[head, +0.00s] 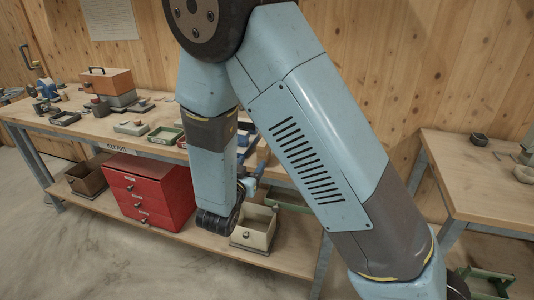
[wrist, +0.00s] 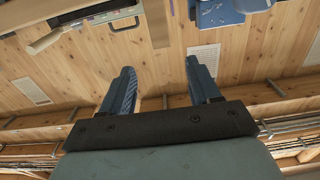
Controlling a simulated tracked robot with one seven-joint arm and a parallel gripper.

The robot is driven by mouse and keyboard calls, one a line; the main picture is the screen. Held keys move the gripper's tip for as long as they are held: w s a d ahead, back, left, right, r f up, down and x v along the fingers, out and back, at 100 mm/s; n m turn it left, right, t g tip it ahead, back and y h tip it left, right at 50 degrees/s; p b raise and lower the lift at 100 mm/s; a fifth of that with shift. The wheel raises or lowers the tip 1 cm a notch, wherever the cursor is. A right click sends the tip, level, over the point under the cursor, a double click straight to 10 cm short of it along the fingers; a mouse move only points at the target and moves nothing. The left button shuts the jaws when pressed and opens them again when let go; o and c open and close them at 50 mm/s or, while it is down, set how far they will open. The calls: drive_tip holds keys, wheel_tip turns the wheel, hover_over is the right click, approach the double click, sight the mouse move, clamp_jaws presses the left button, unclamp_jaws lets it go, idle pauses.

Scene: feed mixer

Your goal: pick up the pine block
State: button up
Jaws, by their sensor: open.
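I cannot make out a pine block in either view. My gripper (wrist: 160,82) shows in the wrist view with its two blue-grey fingers wide apart. Nothing is between the fingers; beyond them is pale plank wood. In the head view my arm crosses the middle and hides part of the workbench (head: 90,125). The gripper is mostly hidden there behind my arm's lower links, so its distance to things on the bench cannot be told.
The bench holds an orange-brown box (head: 106,80), a green tray (head: 165,135) and several small items. A red drawer cabinet (head: 150,190) and a cream bin (head: 253,228) stand on the lower shelf. A second table (head: 480,185) is at right. Open floor lies in front.

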approach(264, 142)
drive_tip(key=x, duration=0.4)
drive_tip(key=shift+w+d+f, duration=0.15)
drive_tip(key=shift+w+f, duration=0.2)
drive_tip(key=shift+f, duration=0.05)
drive_tip(key=shift+r+x, duration=0.1)
drive_tip(key=shift+x, duration=1.3)
drive_tip(key=shift+r+x, duration=0.15)
drive_tip(key=shift+x, duration=1.2)
drive_tip(key=shift+c, duration=0.3)
drive_tip(key=c, duration=1)
